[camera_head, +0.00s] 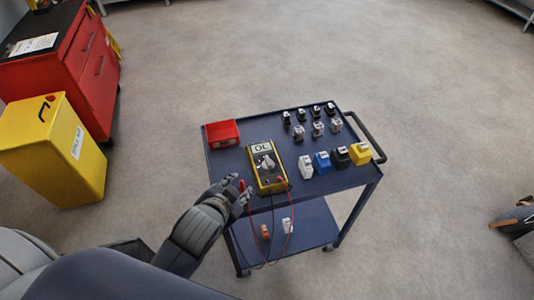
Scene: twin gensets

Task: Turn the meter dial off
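The yellow meter (267,168) lies on the top of the blue cart, its screen (262,147) showing what looks like "OL". Its grey-white dial (266,163) sits below the screen; the exact dial setting is too small to read. A red and a black lead run from its lower end down past the cart's front edge. My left gripper (244,189) is at the cart's left front edge, just left of the meter's lower end and apart from the dial. Its fingers look spread, with nothing clearly held.
The blue cart (235,168) also holds a red tray (222,134), a row of coloured blocks (322,161) and several small black and grey parts. A yellow bin (55,150) and red cabinet (75,60) stand left. Open floor surrounds the cart.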

